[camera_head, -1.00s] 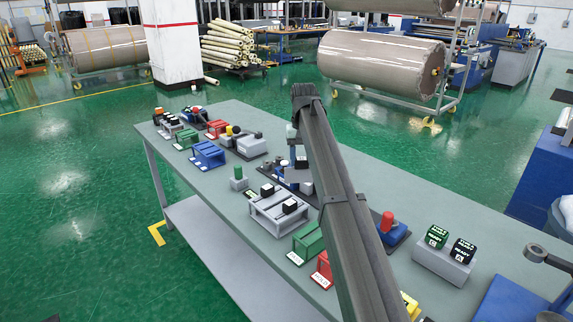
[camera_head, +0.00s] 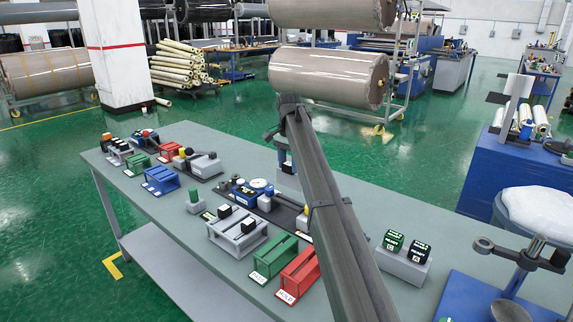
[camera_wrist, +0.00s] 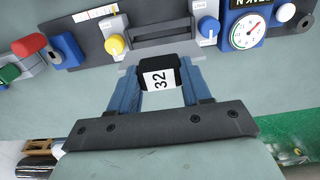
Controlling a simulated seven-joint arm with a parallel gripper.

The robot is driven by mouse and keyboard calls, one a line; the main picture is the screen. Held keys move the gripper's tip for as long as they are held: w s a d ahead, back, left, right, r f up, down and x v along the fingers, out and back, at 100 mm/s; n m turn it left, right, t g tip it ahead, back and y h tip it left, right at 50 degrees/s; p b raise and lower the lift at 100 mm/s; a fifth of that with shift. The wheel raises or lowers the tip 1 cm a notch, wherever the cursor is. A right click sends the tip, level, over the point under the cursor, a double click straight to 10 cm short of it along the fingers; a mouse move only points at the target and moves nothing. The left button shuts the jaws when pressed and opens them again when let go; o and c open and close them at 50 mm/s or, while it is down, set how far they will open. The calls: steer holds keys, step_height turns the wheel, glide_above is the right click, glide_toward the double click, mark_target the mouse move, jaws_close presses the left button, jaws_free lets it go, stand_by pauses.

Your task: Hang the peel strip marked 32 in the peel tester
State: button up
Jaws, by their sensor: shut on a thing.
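The peel strip marked 32 (camera_wrist: 158,77) shows in the wrist view as a black tab with a white label. The blue fingers of my gripper (camera_wrist: 157,66) are shut on the tab, one on each side. Beyond it lies a dark panel with a yellow knob (camera_wrist: 115,45), a blue knob, a round gauge (camera_wrist: 246,32) and a grey plate; this seems to be the peel tester. In the head view a blue gauge unit (camera_head: 255,187) stands on the bench left of my arm. There my gripper (camera_head: 284,160) is mostly hidden by my arm, and the strip cannot be made out.
The long grey bench (camera_head: 150,228) holds several fixtures: a grey rack (camera_head: 237,235), green (camera_head: 274,257) and red (camera_head: 300,275) stands, and a grey block (camera_head: 403,267) with two dark cubes. A blue base with a post (camera_head: 525,265) stands at the right. My arm hides the middle.

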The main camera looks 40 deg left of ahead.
mark_target(289, 177)
steer(key=shift+f, duration=0.1)
steer(key=shift+f, duration=2.4)
steer(key=shift+f, duration=0.2)
steer(key=shift+f, duration=3.1)
steer(key=o, duration=1.1)
step_height(289, 177, up, 14)
steer(key=shift+f, duration=0.1)
